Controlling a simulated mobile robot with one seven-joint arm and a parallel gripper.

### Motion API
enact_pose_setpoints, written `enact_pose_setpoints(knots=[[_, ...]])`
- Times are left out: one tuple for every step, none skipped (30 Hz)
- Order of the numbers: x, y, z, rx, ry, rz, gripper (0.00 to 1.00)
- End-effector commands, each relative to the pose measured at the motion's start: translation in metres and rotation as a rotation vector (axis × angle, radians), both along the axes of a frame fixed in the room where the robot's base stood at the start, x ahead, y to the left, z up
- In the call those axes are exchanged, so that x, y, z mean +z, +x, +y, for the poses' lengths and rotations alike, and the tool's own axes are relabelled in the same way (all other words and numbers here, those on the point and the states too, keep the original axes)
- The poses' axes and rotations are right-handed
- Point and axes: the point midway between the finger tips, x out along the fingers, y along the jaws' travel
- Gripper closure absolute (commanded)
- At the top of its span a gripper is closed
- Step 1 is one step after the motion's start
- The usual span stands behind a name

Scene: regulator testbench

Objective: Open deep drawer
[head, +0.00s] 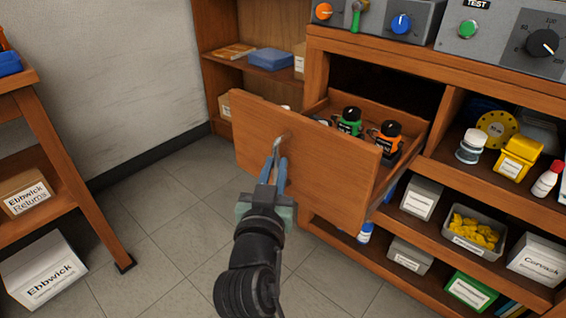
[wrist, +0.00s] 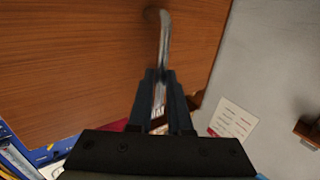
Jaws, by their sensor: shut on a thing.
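The deep drawer (head: 325,181) is pulled out from the wooden bench, with its tall front panel facing my arm. Inside it stand a device with a green band (head: 349,122) and one with an orange band (head: 387,136), both with black knobs. My gripper (head: 275,163) is at the drawer front and shut on its metal handle (head: 279,143). In the wrist view, the handle (wrist: 164,45) runs down between the fingers (wrist: 160,92), against the brown drawer front (wrist: 75,60). Part of the drawer's inside is hidden behind its front panel.
A wooden table (head: 72,187) stands at the left, with an Ebbwick box (head: 45,270) on the floor. Shelves right of the drawer hold a grey bin of yellow parts (head: 472,231) and several boxes. Tiled floor (head: 150,235) between table and bench is clear.

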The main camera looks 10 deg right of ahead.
Motion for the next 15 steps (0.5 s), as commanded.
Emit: enact_pose_setpoints(knots=[[-0.0009, -0.0008, 0.0007, 0.0, 0.001, 0.002, 1.0], [-0.0009, -0.001, 0.001, -0.001, 0.001, 0.002, 1.0], [-0.0008, -0.0013, 0.0012, -0.001, 0.001, 0.002, 1.0], [-0.0008, -0.0013, 0.0012, -0.001, 0.001, 0.002, 1.0], [-0.0008, -0.0014, 0.0012, -0.001, 0.001, 0.002, 1.0], [-0.0008, -0.0013, 0.0012, -0.001, 0.001, 0.002, 1.0], [-0.0007, -0.0013, 0.0012, -0.001, 0.001, 0.002, 1.0], [-0.0008, -0.0013, 0.0012, -0.001, 0.001, 0.002, 1.0], [-0.0007, -0.0013, 0.0012, -0.001, 0.001, 0.002, 1.0], [-0.0007, -0.0012, 0.0011, -0.001, 0.001, 0.002, 1.0], [-0.0008, -0.0012, 0.0011, -0.001, 0.001, 0.002, 1.0], [-0.0008, -0.0012, 0.0011, -0.001, 0.001, 0.002, 0.81], [-0.0008, -0.0012, 0.0011, -0.001, 0.001, 0.002, 0.76], [-0.0007, -0.0011, 0.0011, -0.001, 0.001, 0.002, 0.7], [-0.0007, -0.0011, 0.0011, -0.001, 0.001, 0.002, 0.63]])
